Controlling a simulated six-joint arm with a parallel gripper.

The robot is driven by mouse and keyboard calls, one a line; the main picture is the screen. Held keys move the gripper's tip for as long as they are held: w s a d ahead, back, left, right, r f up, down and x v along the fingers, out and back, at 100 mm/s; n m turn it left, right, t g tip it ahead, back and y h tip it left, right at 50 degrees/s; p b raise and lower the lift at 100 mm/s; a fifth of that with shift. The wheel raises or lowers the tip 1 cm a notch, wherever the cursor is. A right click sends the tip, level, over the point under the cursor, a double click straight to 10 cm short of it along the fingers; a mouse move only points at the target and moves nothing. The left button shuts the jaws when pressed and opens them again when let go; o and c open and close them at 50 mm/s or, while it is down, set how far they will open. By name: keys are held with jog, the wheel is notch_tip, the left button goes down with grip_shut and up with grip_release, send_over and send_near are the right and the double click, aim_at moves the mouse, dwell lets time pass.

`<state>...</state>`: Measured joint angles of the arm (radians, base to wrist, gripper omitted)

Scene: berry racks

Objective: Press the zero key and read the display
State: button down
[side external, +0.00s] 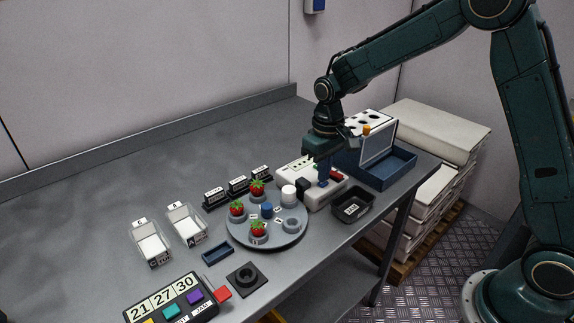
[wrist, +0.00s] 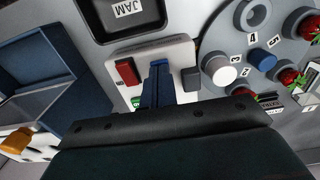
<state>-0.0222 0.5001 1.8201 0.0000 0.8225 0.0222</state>
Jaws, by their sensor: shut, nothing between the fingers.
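A white instrument (side external: 287,177) stands on the bench beside the round carousel, with a red key (side external: 337,175) and a dark grey block (side external: 303,185) on it. In the wrist view the red key (wrist: 126,72) is left of my fingers and the dark block (wrist: 190,78) is right of them. No zero label is readable on either. My gripper (side external: 323,182) points down over the instrument, its blue fingers shut and empty; they also show in the wrist view (wrist: 160,70). I cannot tell whether the tips touch it. A green patch (wrist: 135,101) is partly hidden by my gripper; no reading is legible.
The grey carousel (side external: 240,231) holds strawberries and white and blue cylinders. A black tray labelled JAM (side external: 370,198) is in front of the instrument; a blue bin (side external: 400,170) is right of it. A panel (side external: 215,312) showing 21, 27, 30 lies front left. The bench's back left is clear.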

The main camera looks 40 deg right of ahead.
notch_tip(320, 180, up, 7)
dwell(1.1)
jog(key=shift+r, duration=0.1)
jog(key=s+r+t, duration=0.3)
jog(key=s+r, duration=0.7)
jog(key=s, duration=0.3)
jog(key=s+d+t, duration=0.1)
jog(key=s+t, duration=0.1)
jog(key=s, duration=1.2)
jog(key=shift+f+t, duration=0.15)
jog(key=shift+t, duration=0.15)
jog(key=c, duration=2.1)
grip_release()
